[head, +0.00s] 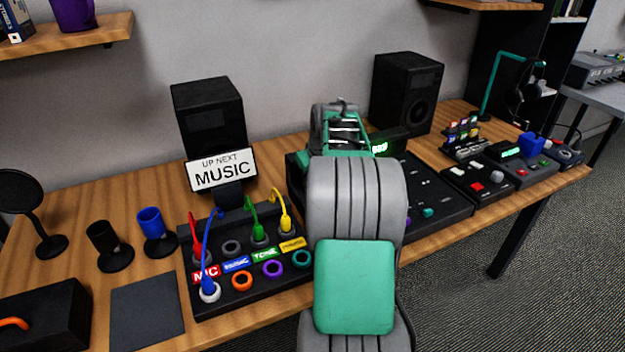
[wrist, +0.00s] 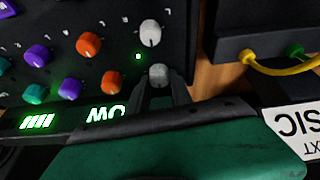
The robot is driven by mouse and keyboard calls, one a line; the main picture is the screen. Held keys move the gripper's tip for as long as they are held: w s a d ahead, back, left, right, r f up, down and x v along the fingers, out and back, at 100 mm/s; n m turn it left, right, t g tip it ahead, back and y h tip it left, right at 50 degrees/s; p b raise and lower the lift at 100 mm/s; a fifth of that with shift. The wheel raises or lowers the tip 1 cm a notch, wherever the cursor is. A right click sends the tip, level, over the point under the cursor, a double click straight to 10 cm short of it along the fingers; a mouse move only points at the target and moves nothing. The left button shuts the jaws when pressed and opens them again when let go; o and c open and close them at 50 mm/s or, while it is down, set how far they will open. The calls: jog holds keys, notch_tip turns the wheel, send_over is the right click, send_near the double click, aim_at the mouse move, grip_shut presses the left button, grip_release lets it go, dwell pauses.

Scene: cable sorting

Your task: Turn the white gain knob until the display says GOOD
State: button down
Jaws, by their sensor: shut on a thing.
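In the wrist view, my gripper (wrist: 158,82) is shut on a light grey-white knob (wrist: 158,74) at the edge of the dark mixer panel (wrist: 112,62). A second white knob (wrist: 150,33) stands just beyond it, untouched. A small green light (wrist: 138,56) glows between them. The display (wrist: 105,113) shows upside down in this view, with green letters that look like "OW" and several lit bars; the rest of the word is hidden by my gripper. In the head view, my arm covers the gripper and the held knob, and the display (head: 380,148) is partly hidden.
Orange, purple and teal knobs (wrist: 88,45) stand beside the held knob. A cable box (head: 250,290) with coloured plugs and a "MUSIC" sign (head: 222,170) sits left of my arm. Two black speakers (head: 208,115) stand behind. Small devices (head: 480,180) sit on the right.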

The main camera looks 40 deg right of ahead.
jog(key=m+h, duration=0.1)
jog(key=m, duration=0.2)
jog(key=shift+a+g, duration=0.1)
jog(key=shift+g, duration=0.2)
jog(key=c, duration=1.1)
grip_release()
jog(key=shift+c, duration=0.2)
jog(key=p+v, duration=0.1)
jog(key=v, duration=0.6)
jog(key=shift+r, duration=0.35)
jog(key=shift+a, duration=0.15)
